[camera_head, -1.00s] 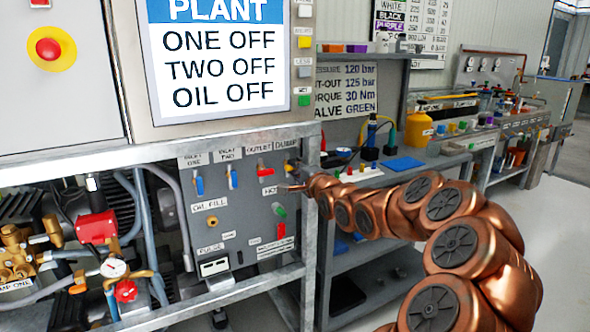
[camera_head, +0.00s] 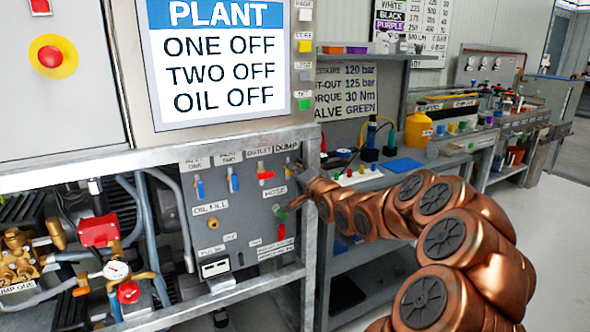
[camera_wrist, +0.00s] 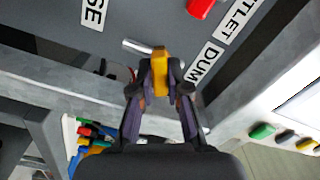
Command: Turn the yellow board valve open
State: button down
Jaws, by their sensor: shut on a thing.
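The yellow valve handle (camera_wrist: 159,66) is on the grey board (camera_head: 225,195), by the DUMP label (camera_wrist: 205,65). In the wrist view it stands between my gripper's (camera_wrist: 160,88) two fingers, which are shut on it. A silver stub (camera_wrist: 140,47) shows just beside its far end. In the head view my gripper (camera_head: 296,172) is at the board's upper right corner, and my arm largely hides the valve. The red-handled outlet valve (camera_head: 265,174) is just left of it, and its red handle (camera_wrist: 201,8) also shows in the wrist view.
Blue handles (camera_head: 200,188) sit further left on the board. A green handle (camera_head: 280,212) is below my gripper. The grey frame post (camera_head: 311,240) stands close on the right. A shelf bench with a blue mat (camera_head: 398,166) lies beyond it, with open floor to the right.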

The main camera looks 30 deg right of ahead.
jog(key=n+b, duration=0.1)
jog(key=n, duration=1.1)
jog(key=shift+n+b, duration=0.3)
jog(key=shift+b, duration=0.1)
dwell(0.3)
jog(key=c, duration=1.1)
grip_release()
jog(key=shift+c, duration=0.2)
jog(key=shift+s, duration=0.15)
jog(key=s+a, duration=0.1)
jog(key=s, duration=1)
jog(key=shift+s, duration=0.35)
